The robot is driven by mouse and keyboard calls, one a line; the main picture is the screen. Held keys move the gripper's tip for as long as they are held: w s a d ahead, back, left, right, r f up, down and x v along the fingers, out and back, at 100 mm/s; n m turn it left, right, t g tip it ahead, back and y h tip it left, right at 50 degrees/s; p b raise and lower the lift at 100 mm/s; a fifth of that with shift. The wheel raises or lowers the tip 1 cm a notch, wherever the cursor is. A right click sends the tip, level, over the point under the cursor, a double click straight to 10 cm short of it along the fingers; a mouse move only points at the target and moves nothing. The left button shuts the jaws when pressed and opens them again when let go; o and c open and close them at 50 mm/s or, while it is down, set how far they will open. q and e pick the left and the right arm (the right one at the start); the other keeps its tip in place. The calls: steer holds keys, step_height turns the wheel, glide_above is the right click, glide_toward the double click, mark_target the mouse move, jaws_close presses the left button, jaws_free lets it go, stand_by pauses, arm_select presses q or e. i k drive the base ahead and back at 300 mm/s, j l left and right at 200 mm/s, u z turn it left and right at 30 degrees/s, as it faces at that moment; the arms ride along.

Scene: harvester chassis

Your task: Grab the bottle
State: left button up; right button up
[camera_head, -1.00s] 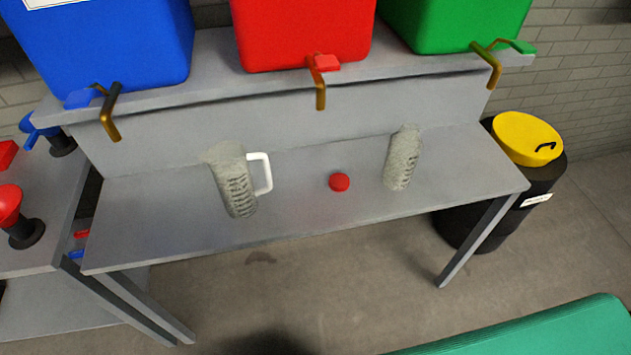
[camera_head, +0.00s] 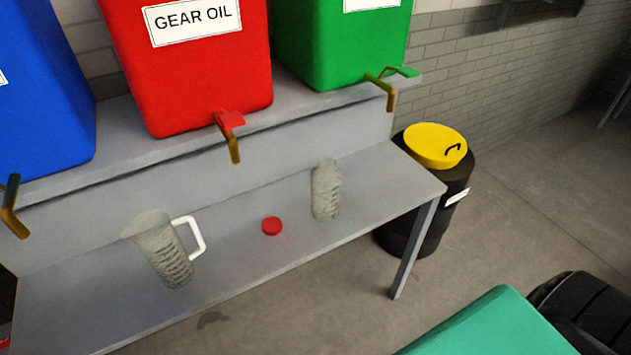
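A translucent grey-green bottle (camera_head: 326,190) with dark markings stands upright on the right part of the grey bench shelf (camera_head: 235,285). A separate red cap (camera_head: 272,226) lies on the shelf to its left. Further left stands a similar translucent measuring jug (camera_head: 163,252) with a white handle. Neither of my grippers shows in the head view, so nothing is seen touching the bottle.
Blue (camera_head: 40,110), red (camera_head: 190,75) and green (camera_head: 345,45) tanks with brass taps stand on the raised ledge. A black drum (camera_head: 452,190) with a yellow lid (camera_head: 435,146) stands right of the bench. A green surface (camera_head: 490,325) fills the lower right. Floor between is clear.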

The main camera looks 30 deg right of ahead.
mark_target(326, 176)
steer(key=l+u, duration=0.1)
steer(key=l, duration=1.8)
